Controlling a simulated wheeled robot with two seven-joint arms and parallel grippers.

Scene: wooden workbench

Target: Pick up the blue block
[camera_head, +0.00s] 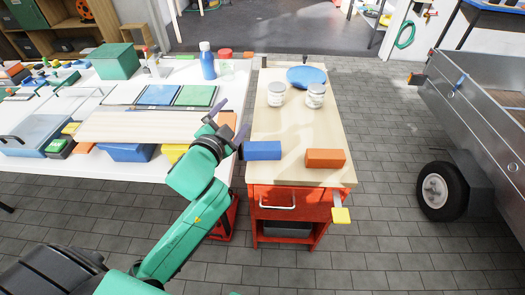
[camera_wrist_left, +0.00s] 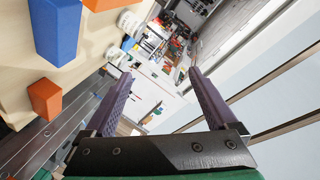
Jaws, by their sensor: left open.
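The blue block (camera_head: 262,151) lies on the front left of the wooden workbench top (camera_head: 290,125). It also shows at the upper left of the left wrist view (camera_wrist_left: 57,28), outside the space between my fingers. My left gripper (camera_head: 229,118) is open and empty, just left of the workbench and of the blue block in the head view. Its two purple fingers (camera_wrist_left: 160,76) stand apart in the left wrist view. My right gripper is not in view.
An orange block (camera_head: 325,158) lies right of the blue one. Two white jars (camera_head: 296,95) and a blue round plate (camera_head: 306,76) stand farther back. A white table (camera_head: 25,180) with boxes and boards is at left. A metal trailer (camera_head: 470,110) stands at right.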

